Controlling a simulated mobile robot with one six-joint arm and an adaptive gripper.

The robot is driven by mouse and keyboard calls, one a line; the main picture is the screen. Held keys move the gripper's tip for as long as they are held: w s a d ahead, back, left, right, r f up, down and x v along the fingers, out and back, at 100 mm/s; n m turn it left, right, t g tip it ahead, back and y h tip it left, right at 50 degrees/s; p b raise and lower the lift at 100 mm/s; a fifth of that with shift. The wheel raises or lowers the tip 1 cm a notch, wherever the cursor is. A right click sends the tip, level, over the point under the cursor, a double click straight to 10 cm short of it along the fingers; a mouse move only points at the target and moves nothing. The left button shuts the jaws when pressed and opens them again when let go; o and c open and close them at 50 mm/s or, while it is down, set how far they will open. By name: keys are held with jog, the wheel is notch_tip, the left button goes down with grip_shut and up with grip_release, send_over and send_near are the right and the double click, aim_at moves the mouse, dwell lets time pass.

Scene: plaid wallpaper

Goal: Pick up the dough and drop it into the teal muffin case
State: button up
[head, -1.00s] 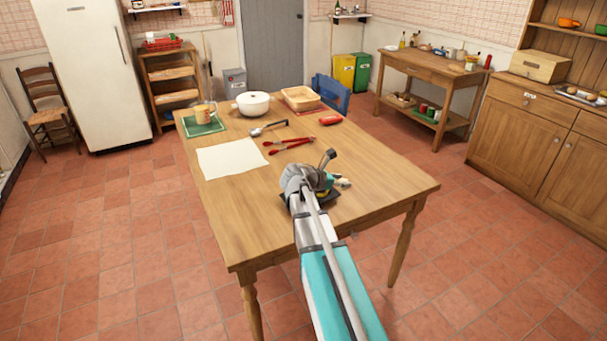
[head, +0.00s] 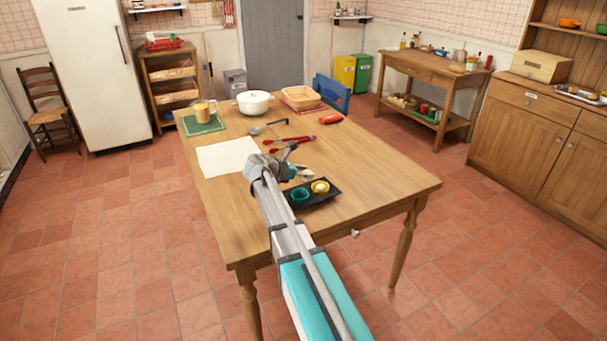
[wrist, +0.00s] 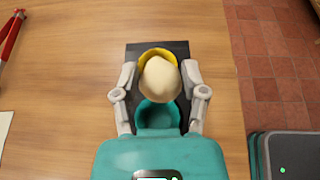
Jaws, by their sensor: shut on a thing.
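My gripper (wrist: 160,76) is shut on a pale, rounded lump of dough (wrist: 160,80), which sits between the two fingers in the wrist view. In the head view the dough (head: 306,174) shows just beyond the dark tray (head: 328,198), apart from the cases. The teal muffin case (head: 299,197) stands on the tray's left part. It also shows in the wrist view (wrist: 157,116), nearer my palm than the dough and partly hidden. A yellow case (head: 320,187) stands to its right on the tray; in the wrist view the dough covers part of it.
A paper sheet (head: 227,158), red tongs (head: 290,141), a spoon (head: 265,127) and a red object (head: 331,119) lie farther back. A white pot (head: 253,104) and a basket (head: 300,98) stand at the far end. The table's right part is clear.

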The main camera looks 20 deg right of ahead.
jog(key=shift+w+a+f, duration=0.1)
jog(key=shift+w+a, duration=0.2)
jog(key=shift+w, duration=0.05)
jog(key=shift+f, duration=0.15)
jog(key=shift+f+b, duration=2.85)
jog(key=shift+b, duration=0.15)
jog(key=o, duration=1.2)
jog(key=shift+r, duration=0.15)
